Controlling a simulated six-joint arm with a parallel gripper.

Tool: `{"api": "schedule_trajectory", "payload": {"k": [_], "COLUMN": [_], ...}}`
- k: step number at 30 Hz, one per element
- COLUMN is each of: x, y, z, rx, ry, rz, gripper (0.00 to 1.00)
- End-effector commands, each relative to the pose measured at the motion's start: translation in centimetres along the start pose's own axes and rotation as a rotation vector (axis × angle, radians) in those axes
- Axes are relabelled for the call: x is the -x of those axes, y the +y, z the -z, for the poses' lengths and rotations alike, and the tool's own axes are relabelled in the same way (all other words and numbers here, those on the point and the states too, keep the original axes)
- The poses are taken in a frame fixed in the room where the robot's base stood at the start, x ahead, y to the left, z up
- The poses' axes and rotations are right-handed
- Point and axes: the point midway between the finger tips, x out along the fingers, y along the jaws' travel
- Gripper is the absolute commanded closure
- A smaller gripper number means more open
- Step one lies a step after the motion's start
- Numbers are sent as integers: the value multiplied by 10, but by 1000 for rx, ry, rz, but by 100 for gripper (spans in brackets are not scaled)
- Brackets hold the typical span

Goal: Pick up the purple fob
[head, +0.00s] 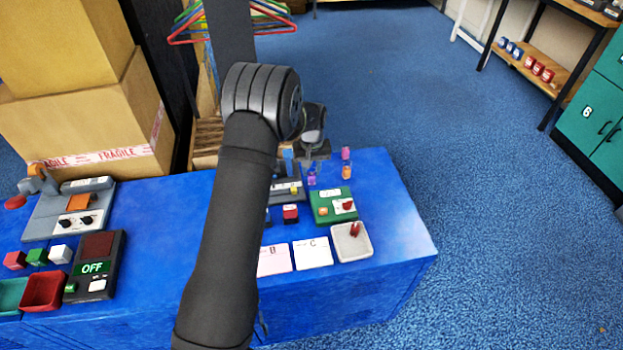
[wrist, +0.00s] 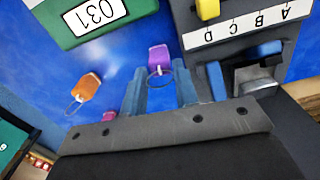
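The purple fob (wrist: 158,57) lies on the blue table top, with its ring (wrist: 160,72) toward my gripper in the wrist view. My gripper (wrist: 159,88) is open, its two bluish fingers apart with the fob's ring showing in the gap. The fob's body appears just beyond the fingertips, and nothing is held. In the head view the purple fob (head: 312,180) shows small beside the fingers, which are partly hard to make out. An orange fob (wrist: 88,87) with a ring lies to the left, and a pink fob (wrist: 108,116) shows near the gripper body.
A green board (wrist: 95,15) marked 031 lies to the left of the purple fob in the wrist view. A dark board (wrist: 240,38) with A to D labels lies to the right. A white tray (head: 368,252) and cards (head: 312,255) lie nearer in the head view.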

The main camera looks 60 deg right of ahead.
Motion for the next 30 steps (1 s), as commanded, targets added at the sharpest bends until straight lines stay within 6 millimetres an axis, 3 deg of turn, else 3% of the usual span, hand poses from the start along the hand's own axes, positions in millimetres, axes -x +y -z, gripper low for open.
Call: {"api": "schedule_trajectory", "payload": {"k": [4,8,14,18,30], "x": [-26,-36,-35,-35,-28], "y": [-1,0,0,0,0], "z": [-3,-2,-2,-2,-2], "rx": [0,0,0,0,0], "ry": [-4,0,1,0,1], "rz": [1,0,-1,-1,-1], "gripper": [73,73,75,100,100]}}
